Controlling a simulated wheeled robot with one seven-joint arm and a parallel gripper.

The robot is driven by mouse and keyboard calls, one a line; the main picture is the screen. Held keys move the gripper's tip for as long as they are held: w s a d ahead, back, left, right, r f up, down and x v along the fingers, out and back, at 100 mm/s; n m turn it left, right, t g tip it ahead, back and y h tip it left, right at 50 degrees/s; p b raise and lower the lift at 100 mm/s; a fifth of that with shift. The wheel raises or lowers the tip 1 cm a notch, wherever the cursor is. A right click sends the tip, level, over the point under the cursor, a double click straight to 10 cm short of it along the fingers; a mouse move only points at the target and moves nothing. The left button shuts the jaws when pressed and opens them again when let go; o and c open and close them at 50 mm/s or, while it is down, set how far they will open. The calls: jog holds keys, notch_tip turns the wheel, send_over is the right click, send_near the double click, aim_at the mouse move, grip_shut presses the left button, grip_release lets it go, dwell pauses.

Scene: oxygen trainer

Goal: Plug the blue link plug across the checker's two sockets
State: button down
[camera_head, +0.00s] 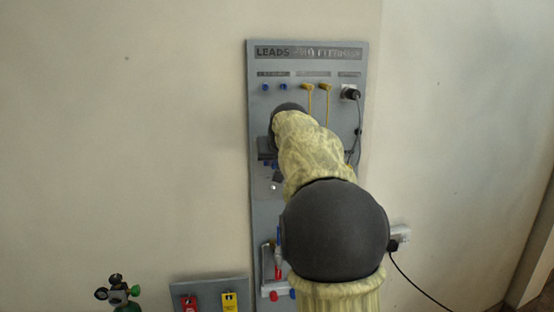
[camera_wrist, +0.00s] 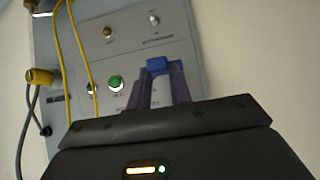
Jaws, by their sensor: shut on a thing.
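The blue link plug (camera_wrist: 157,64) is between the two dark fingers of my gripper (camera_wrist: 158,76) in the wrist view, at their tips. The checker (camera_wrist: 135,50) is a grey panel behind it, with a lit green lamp (camera_wrist: 115,83), a brown-red lamp (camera_wrist: 107,32) and a small switch (camera_wrist: 154,19). The checker's two sockets cannot be made out. I cannot tell whether the plug touches the panel. In the head view my arm covers most of the checker, and my gripper (camera_head: 266,149) shows only as a dark shape at the board.
The grey leads board (camera_head: 258,210) stands on the wall. Yellow cables (camera_wrist: 79,45) hang close left of the checker in the wrist view. A tray (camera_head: 266,272) is lower down.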

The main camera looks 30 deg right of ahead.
jog(key=shift+w+r, duration=0.1)
jog(key=shift+w, duration=0.15)
jog(key=c, duration=1.2)
grip_release()
jog(key=shift+w+d, duration=0.1)
jog(key=b+v, duration=0.2)
jog(key=v, duration=1.5)
